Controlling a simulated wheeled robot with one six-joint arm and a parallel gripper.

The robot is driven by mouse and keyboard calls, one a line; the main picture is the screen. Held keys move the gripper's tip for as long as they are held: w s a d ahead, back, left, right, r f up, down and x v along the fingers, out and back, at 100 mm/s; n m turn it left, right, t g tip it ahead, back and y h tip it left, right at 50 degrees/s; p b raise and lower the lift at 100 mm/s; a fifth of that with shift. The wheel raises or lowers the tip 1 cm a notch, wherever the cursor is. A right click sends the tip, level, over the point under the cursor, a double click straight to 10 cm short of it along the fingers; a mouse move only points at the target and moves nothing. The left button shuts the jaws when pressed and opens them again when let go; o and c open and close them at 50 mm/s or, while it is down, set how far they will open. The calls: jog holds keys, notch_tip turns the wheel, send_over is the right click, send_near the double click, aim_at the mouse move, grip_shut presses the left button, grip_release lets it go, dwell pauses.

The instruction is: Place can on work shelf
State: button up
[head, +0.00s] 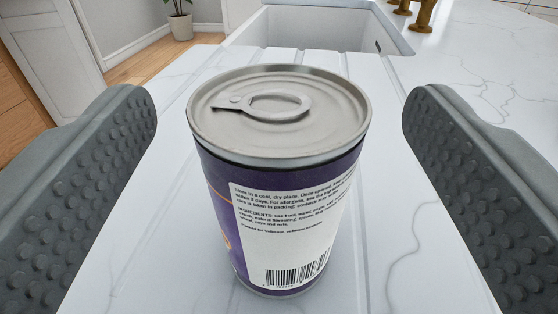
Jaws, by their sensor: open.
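A can (278,200) with a silver ring-pull lid and a purple and white label stands upright on the white marbled counter (400,220). It is in the middle of the head view, close to the camera. My gripper (280,170) is open, with one grey studded finger on each side of the can. There is a clear gap between each finger and the can. The lower back of the can is hidden from this side. I cannot tell which surface is the work shelf.
Shallow drain grooves run along the counter behind and beside the can. A white sink basin (310,28) lies beyond it. Brown-gold objects (424,14) stand at the top right. A potted plant (180,22) stands on the wooden floor at the back left.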

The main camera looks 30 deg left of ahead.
aim_at(280, 65)
jog(key=x, duration=0.4)
jog(key=shift+w+a, duration=0.15)
jog(key=shift+w, duration=0.1)
jog(key=shift+c, duration=0.4)
jog(key=shift+r, duration=0.1)
jog(key=c, duration=1.7)
